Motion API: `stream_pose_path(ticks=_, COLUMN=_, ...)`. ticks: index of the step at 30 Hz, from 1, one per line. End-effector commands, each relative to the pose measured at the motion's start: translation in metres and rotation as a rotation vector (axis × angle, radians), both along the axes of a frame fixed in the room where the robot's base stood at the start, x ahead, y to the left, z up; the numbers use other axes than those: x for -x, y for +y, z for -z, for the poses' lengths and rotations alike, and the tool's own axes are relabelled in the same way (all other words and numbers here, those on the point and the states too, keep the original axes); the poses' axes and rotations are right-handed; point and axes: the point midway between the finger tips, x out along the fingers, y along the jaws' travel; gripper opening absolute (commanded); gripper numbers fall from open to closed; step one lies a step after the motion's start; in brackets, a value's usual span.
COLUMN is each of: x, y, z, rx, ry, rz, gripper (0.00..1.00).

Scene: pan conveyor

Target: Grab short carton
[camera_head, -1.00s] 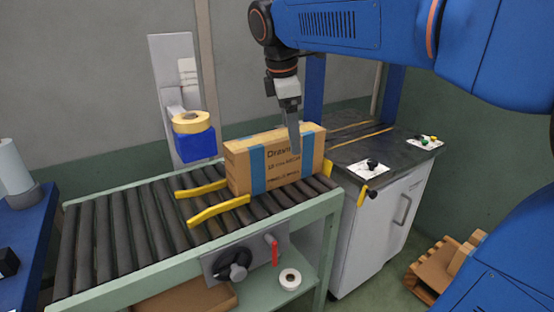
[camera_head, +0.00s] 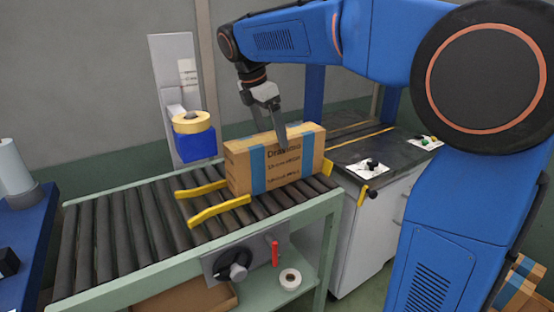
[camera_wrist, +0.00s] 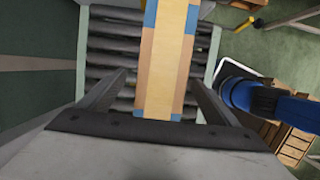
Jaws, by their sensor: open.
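The short carton (camera_head: 240,172) is a brown box with blue tape bands and dark print, standing upright on the roller conveyor. In the wrist view its narrow top (camera_wrist: 168,55) runs up the picture, between the two fingers. My gripper (camera_head: 269,125) is above the carton, pointing down, with a finger in front of the carton's printed face in the head view. In the wrist view my gripper (camera_wrist: 160,92) is open, with one finger on each side of the carton and gaps between. Whether the fingertips reach below the top edge is hard to tell.
The conveyor (camera_head: 110,235) has yellow guide rails (camera_head: 218,210) left of the carton. A dark-topped cabinet (camera_head: 350,145) stands to the right. A blue tape holder (camera_head: 195,145) with a yellow roll is behind the conveyor. Empty rollers lie to the left.

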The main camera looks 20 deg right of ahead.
Motion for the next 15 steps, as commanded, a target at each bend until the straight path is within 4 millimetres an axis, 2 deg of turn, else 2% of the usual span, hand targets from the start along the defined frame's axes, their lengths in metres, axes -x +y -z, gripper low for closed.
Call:
stream_pose_path(ticks=6, x=-0.002, y=-0.010, z=0.033, rx=0.000, ry=0.002, rz=0.002, gripper=0.84)
stream_pose_path(ticks=15, x=-0.003, y=-0.016, z=0.052, rx=0.000, ry=0.001, rz=0.001, gripper=0.84)
